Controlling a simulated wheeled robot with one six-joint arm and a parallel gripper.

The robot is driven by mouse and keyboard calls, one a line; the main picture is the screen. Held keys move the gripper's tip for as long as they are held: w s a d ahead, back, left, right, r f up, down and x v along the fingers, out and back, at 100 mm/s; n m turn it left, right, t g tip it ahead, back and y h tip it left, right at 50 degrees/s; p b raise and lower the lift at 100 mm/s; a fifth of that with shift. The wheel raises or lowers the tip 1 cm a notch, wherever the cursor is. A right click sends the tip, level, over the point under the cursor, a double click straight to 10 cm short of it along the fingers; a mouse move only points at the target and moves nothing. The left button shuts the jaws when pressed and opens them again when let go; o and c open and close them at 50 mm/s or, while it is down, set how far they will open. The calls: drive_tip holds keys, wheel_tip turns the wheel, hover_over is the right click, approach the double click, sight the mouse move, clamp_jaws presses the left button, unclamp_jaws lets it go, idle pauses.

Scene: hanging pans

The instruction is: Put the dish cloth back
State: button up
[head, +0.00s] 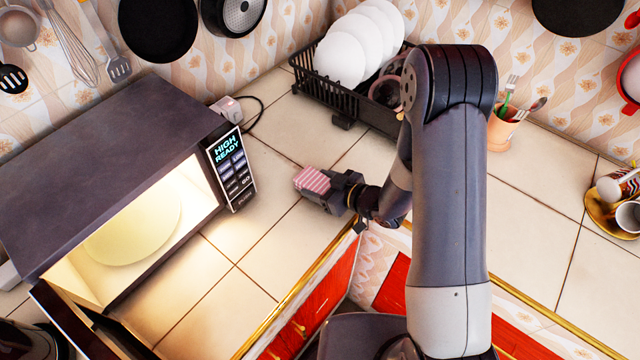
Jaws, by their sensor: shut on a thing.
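The dish cloth (312,180), pink and white striped and folded small, is at the tip of my gripper (322,188) in the head view. My gripper is shut on it, above or at the tiled counter near its front corner. I cannot tell whether the cloth touches the tiles. The fingertips are partly hidden by the cloth.
An open, lit microwave (130,170) stands at left. A black dish rack (340,98) with white plates (345,55) is at the back. A utensil cup (502,130) and a gold tray (600,215) with cups are at right. Clear tiles (285,130) lie behind my gripper.

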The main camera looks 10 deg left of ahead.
drive_tip(key=shift+f, duration=0.3)
drive_tip(key=shift+f+b, duration=0.2)
drive_tip(key=shift+b, duration=0.1)
drive_tip(key=o, duration=0.9)
drive_tip(key=shift+r, duration=0.1)
drive_tip(key=shift+r, duration=0.1)
drive_tip(key=shift+d+r+p, duration=0.1)
drive_tip(key=shift+r+p, duration=0.05)
drive_tip(key=shift+p, duration=0.2)
drive_tip(key=b+v, duration=0.2)
drive_tip(key=v, duration=1)
drive_tip(key=shift+s, duration=0.1)
